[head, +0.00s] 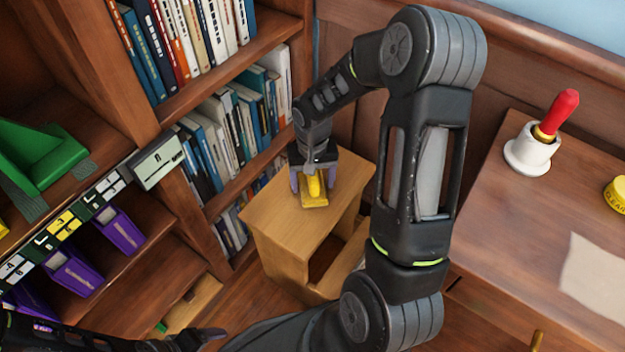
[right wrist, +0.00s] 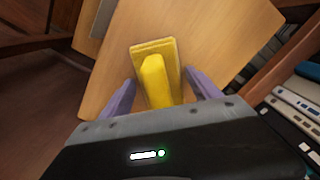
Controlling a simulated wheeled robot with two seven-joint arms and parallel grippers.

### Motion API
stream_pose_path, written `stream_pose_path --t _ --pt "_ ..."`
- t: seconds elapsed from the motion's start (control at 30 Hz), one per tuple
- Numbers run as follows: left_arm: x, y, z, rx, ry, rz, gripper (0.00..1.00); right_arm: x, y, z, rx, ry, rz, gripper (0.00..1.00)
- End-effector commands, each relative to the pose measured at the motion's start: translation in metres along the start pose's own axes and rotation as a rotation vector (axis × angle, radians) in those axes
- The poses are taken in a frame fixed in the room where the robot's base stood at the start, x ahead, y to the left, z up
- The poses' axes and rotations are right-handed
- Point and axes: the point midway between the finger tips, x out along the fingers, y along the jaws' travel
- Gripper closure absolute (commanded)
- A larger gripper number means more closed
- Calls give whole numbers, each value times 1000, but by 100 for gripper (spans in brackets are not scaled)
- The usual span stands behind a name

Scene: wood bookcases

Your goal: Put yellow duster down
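The yellow duster (head: 314,196), a flat block with a raised handle, lies on the top of a small light wood stool (head: 277,215) in the head view. It also shows in the right wrist view (right wrist: 155,80), flat on the wood. My right gripper (head: 308,180) is just over the duster. Its two purple-grey fingers (right wrist: 158,85) stand apart on either side of the duster, with gaps visible between them and it. My left gripper (head: 205,338) is at the bottom left of the head view, mostly cut off, its fingers unclear.
Bookcases with books (head: 235,120) stand behind and left of the stool. A shelf at left holds a green object (head: 40,155) and purple bins (head: 115,230).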

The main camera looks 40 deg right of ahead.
Motion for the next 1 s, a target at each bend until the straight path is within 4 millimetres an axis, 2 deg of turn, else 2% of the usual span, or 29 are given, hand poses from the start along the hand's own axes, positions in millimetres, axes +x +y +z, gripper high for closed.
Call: stream_pose_path --t 0.1,0.37,0.53,0.67,1.0 --pt "0 0 0 0 0 0 19 0 0 0 0 0 0 19" --pt "-1 1 0 0 0 0 19 -1 0 0 0 0 0 19" --pt "-6 3 1 2 -2 1 19 -13 0 -1 0 3 0 19" --pt "-11 5 1 2 -3 2 19 -34 0 -1 0 4 -1 19" --pt "-28 12 1 4 -3 2 19 -103 0 -1 -1 4 -1 19"
